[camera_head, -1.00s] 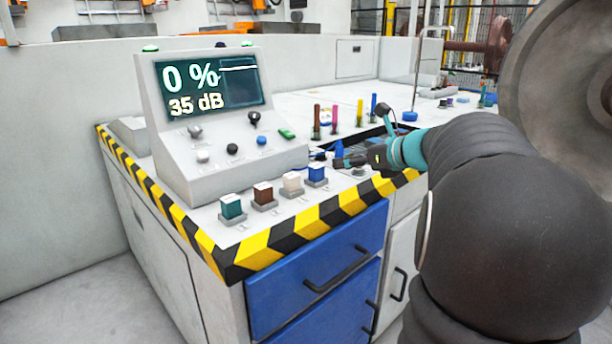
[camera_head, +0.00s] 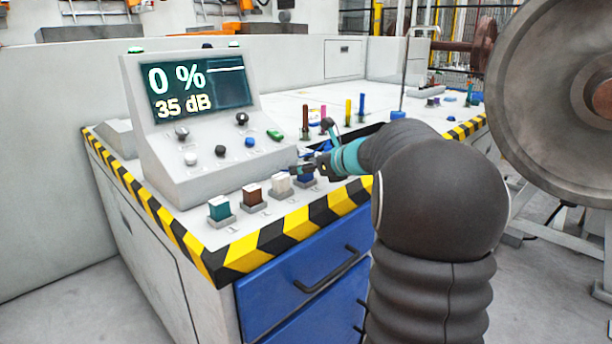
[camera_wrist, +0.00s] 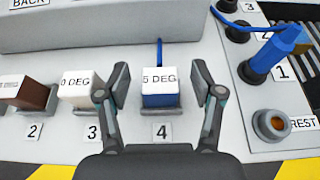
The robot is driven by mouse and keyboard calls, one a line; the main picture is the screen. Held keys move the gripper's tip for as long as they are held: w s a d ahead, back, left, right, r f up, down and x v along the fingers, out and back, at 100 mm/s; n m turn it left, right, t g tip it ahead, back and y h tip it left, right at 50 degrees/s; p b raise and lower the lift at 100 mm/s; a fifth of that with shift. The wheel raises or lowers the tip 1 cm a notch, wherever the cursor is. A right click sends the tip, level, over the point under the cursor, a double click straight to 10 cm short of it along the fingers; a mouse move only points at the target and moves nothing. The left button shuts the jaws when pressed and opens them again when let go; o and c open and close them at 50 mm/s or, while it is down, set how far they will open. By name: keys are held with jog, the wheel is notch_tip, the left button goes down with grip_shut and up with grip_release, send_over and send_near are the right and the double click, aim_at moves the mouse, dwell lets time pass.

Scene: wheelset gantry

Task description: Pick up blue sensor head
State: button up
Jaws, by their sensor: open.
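The blue sensor head (camera_wrist: 160,92) is a small blue block with a white top marked "5 DEG". It stands on a grey holder labelled 4 in the wrist view, with a blue cable behind it. My gripper (camera_wrist: 161,82) is open, with one finger on each side of the block and a visible gap on both sides. In the head view, the blue sensor head (camera_head: 307,181) is at the right end of the row of blocks, partly hidden by my gripper (camera_head: 304,170).
White (camera_wrist: 80,88), brown (camera_wrist: 24,92) and teal (camera_head: 220,208) blocks stand in a row to the left. The sloped display console (camera_head: 205,125) rises behind the row.

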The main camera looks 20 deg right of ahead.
jog(key=shift+w+a+f, duration=0.1)
jog(key=shift+w, duration=0.15)
grip_shut()
